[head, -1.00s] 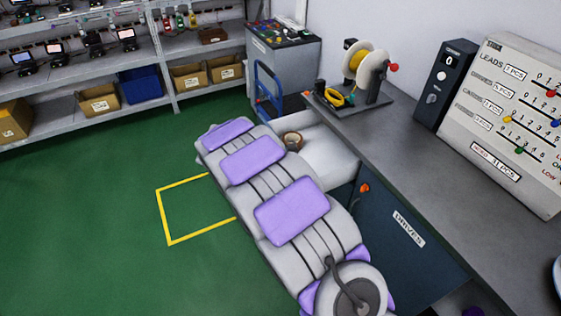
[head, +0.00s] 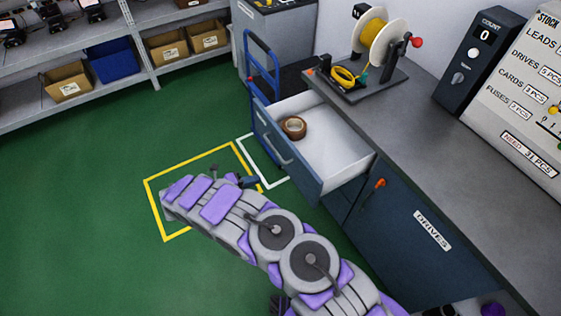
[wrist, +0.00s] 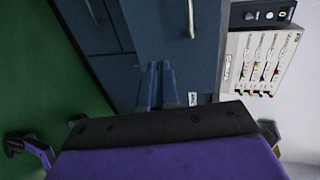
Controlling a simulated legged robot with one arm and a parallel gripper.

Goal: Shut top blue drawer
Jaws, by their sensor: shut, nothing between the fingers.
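The top blue drawer (head: 285,150) stands pulled out from under the counter in the head view, its white inside showing. A brown roll of tape (head: 293,127) lies in it. My gripper (head: 252,182) is in front of the drawer front, low and to its left in the picture, partly hidden by my arm. In the wrist view, my gripper's fingers (wrist: 157,85) are together and empty, pointing at blue fronts. The blue front with a bar handle (wrist: 160,30) lies beyond them. Whether the fingers touch it cannot be told.
The grey counter (head: 425,130) carries a wire spool stand (head: 375,60) and a count box (head: 480,60). The DRIVES cabinet (head: 410,240) with an orange handle is right of the drawer. A blue trolley (head: 260,65) stands behind. Green floor at left is clear.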

